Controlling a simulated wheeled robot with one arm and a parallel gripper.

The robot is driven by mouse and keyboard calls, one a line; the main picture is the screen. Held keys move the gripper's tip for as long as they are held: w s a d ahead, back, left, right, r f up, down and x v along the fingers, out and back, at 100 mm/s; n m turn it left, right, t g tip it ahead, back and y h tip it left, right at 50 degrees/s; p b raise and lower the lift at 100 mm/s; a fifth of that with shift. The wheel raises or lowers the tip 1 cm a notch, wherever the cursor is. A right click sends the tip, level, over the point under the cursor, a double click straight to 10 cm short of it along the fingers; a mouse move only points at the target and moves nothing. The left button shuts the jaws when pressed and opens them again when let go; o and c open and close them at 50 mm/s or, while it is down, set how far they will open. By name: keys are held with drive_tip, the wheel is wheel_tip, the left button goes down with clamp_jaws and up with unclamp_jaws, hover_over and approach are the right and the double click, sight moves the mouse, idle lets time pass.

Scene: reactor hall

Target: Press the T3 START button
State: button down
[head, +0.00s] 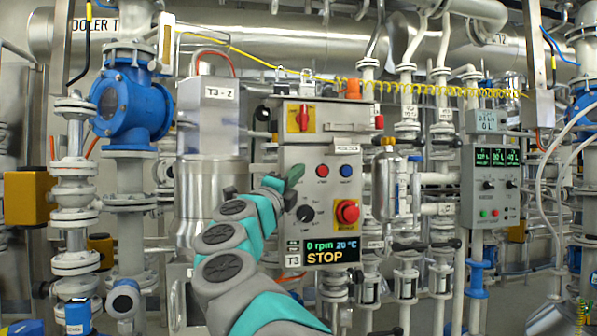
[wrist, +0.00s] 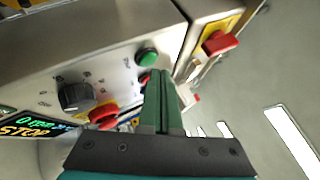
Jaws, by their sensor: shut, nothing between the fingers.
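The T3 control box (head: 322,155) is a grey panel labelled T3, with a display (head: 331,252) reading 0 rpm, 20 °C and STOP. The green button (wrist: 147,57) shows on the panel in the wrist view; its label is not readable. In the head view it seems hidden behind my gripper. My gripper (head: 293,173) is in front of the panel's upper left. In the wrist view its two green fingers (wrist: 162,75) are shut together and empty, their tips close beside the green button. I cannot tell whether they touch the panel.
On the panel are a red button (head: 322,171), a blue button (head: 346,170), a black knob (head: 306,213) and a red emergency stop (head: 347,211). A red switch on yellow (head: 303,117) sits above. A second panel (head: 490,185), pipes and valves stand around.

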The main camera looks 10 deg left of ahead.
drive_tip(key=shift+w+a, duration=0.15)
drive_tip(key=shift+w, duration=0.1)
drive_tip(key=shift+w+a, duration=0.1)
drive_tip(key=shift+w, duration=0.25)
idle(0.7)
drive_tip(key=shift+s+f, duration=0.1)
drive_tip(key=shift+s, duration=0.1)
drive_tip(key=shift+s+d+b, duration=0.3)
drive_tip(key=shift+s, duration=0.25)
drive_tip(key=shift+s, duration=0.1)
drive_tip(key=s, duration=0.1)
drive_tip(key=s+d+b, duration=0.1)
drive_tip(key=s, duration=0.1)
drive_tip(key=s+d+b, duration=0.1)
drive_tip(key=shift+s, duration=0.15)
idle(0.5)
